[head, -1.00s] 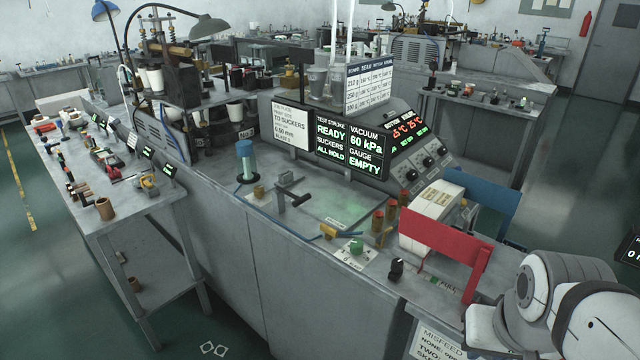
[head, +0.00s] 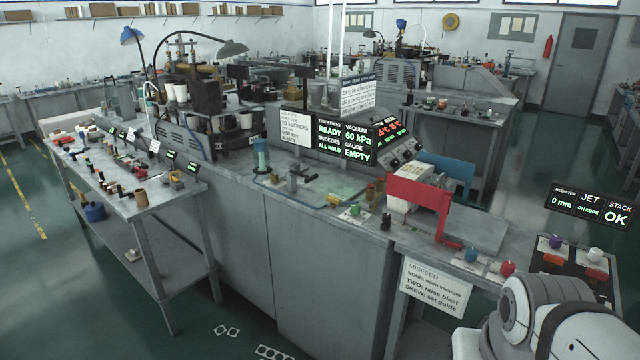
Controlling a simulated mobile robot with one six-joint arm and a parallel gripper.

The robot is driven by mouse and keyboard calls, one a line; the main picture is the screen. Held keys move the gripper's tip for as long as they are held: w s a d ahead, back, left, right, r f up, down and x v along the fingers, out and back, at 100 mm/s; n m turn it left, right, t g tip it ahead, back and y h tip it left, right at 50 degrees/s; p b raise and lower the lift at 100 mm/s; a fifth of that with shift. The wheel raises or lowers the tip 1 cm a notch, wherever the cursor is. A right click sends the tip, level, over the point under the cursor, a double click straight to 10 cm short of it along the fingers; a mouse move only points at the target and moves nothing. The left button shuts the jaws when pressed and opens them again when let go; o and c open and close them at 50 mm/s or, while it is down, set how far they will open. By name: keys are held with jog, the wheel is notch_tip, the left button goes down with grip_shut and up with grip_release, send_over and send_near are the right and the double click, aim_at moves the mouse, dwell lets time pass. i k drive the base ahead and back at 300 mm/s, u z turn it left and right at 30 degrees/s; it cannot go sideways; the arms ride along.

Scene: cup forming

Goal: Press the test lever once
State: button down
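A small dark lever-like handle (head: 301,172) stands on the bench top, left of the display; I cannot tell for certain that it is the test lever. The black display (head: 343,138) behind it reads test stroke READY, suckers ALL HOLD, vacuum 60 kPa and gauge EMPTY. A green knob (head: 355,209) sits on a small light plate at the bench's front edge. A red bracket-shaped piece (head: 419,190) stands to its right. My white arm shows at the lower right, and my gripper is out of view.
A blue-green cylinder (head: 261,155) stands left of the handle. Blue (head: 471,254) and red (head: 507,268) knobs lie along the right bench, below a display (head: 590,206) reading stack OK. A tool-covered side table (head: 150,205) stands left.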

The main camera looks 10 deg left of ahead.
aim_at(308, 179)
jog(key=z, duration=0.05)
jog(key=k, duration=0.2)
jog(key=u, duration=0.65)
jog(key=i, duration=0.85)
jog(key=u, duration=0.35)
jog(key=i, duration=1.3)
jog(key=z, duration=0.75)
